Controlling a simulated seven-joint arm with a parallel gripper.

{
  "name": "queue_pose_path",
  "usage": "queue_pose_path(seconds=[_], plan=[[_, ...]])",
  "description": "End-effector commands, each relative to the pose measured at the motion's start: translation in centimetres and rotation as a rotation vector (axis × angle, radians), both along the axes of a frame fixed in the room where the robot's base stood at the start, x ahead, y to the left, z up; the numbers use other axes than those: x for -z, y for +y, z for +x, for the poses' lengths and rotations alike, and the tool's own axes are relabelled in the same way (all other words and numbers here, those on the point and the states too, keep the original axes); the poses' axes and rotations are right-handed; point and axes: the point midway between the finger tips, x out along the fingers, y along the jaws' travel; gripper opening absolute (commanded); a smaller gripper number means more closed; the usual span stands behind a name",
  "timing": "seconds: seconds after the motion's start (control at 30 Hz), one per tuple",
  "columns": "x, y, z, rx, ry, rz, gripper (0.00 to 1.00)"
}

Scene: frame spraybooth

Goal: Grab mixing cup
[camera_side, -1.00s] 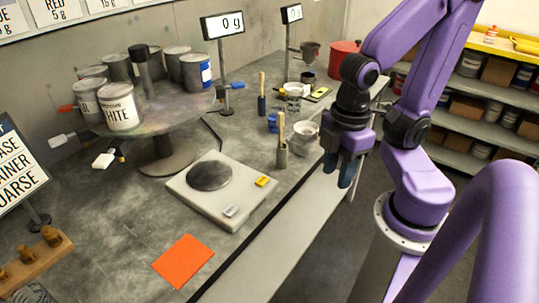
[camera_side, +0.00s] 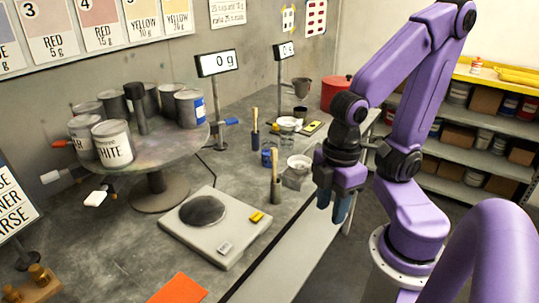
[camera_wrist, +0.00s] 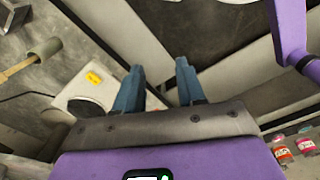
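A clear cup with a pale rim (camera_side: 298,163) stands on the grey bench near its front edge in the side view. My gripper (camera_side: 333,206) is to the right of and nearer than the front cup, pointing down past the bench's front edge. Its blue-grey fingers are apart with nothing between them, which also shows in the wrist view (camera_wrist: 158,86). I cannot make out a clear cup in the wrist view.
A brush in a holder (camera_side: 275,190) stands left of the front cup. A scale (camera_side: 232,242), an orange sheet (camera_side: 178,290) and a round stand with paint cans (camera_side: 160,190) lie farther left. A red pot (camera_side: 335,95) is at the back. Shelves (camera_side: 480,160) stand behind my arm.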

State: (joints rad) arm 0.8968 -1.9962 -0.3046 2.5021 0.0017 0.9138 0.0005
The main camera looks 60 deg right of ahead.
Motion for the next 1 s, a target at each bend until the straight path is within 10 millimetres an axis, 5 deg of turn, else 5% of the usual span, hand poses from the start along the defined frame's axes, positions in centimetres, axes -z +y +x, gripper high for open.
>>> queue_pose_path(seconds=[0.43,0.57,0.6,0.87,1.0], plan=[[0.0,0.0,0.0,0.000,0.000,0.000,0.39],[0.0,0.0,0.0,0.000,0.000,0.000,0.81],[0.0,0.0,0.0,0.000,0.000,0.000,0.86],[0.0,0.0,0.1,0.001,-0.001,0.000,0.86],[-0.2,0.1,1.6,0.019,-0.019,-0.014,0.86]])
